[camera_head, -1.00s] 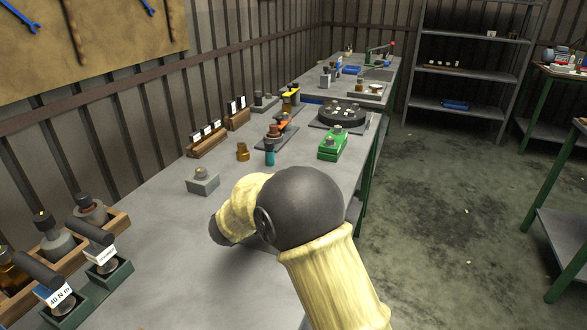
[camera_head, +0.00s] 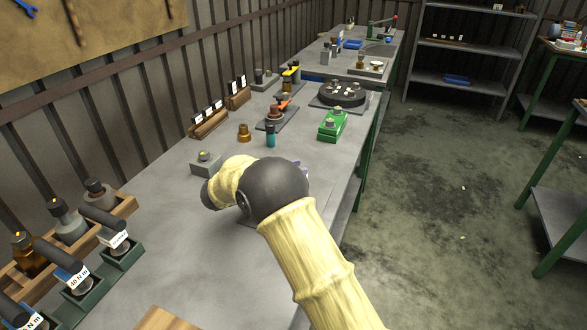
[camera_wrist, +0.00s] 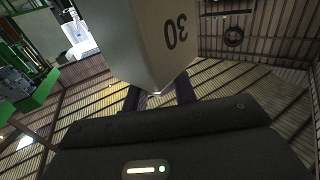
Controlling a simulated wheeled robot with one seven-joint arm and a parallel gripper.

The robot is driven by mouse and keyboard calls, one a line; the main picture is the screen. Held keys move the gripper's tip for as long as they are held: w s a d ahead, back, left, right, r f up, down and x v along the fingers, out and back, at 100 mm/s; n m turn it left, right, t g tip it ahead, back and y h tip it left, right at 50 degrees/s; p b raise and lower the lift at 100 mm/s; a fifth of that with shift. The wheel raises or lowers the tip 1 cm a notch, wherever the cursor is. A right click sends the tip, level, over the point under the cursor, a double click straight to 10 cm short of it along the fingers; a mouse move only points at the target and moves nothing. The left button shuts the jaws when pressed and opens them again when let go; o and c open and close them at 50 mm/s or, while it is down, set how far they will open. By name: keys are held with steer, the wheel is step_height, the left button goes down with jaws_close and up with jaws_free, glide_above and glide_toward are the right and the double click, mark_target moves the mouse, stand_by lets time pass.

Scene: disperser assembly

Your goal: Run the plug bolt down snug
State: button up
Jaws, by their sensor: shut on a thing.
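In the wrist view my gripper (camera_wrist: 159,94) is shut on a grey tool (camera_wrist: 150,40) whose face bears an upside-down "30". The tool fills the upper middle of that view, and its far end is out of sight. In the head view my arm hides the gripper and the held tool. A grey block (camera_head: 206,168) with a small round brass-coloured top stands on the bench just beyond my arm. I cannot tell whether that top is the plug bolt. A purple piece shows partly behind my arm.
Torque tools in green holders (camera_head: 122,256), one marked "40 N m", stand at the lower left beside a wooden bottle rack (camera_head: 125,206). The near bench is mostly clear.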

steer(key=o, duration=1)
steer(key=v, duration=1.2)
